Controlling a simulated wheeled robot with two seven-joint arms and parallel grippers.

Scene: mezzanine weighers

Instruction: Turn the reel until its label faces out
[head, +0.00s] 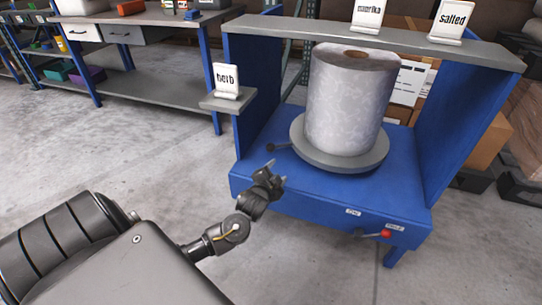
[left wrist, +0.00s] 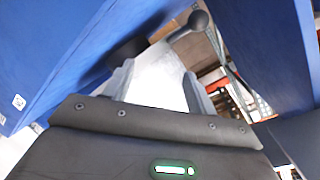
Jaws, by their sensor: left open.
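The reel (head: 345,105) is a large pale grey roll with a faint pattern and a brown core on top. It stands upright on a round grey turntable (head: 340,160) in a blue stand. No label shows on the side of the reel facing me; its far side is hidden. A short handle with a dark knob (head: 270,147) sticks out from the turntable's left. My left gripper (head: 271,172) is open and empty, just in front of and below the knob, apart from it. In the left wrist view, a knob on a rod (left wrist: 197,20) shows beyond the open fingers. My right gripper is out of view.
A grey shelf (head: 300,31) crosses above the reel, with sign cards, one reading "salted" (head: 453,14). A "herb" card (head: 227,80) stands on a side ledge. Blue side walls flank the turntable. A printed sheet (head: 408,82) shows behind the reel. A red knob (head: 385,234) is on the stand's front.

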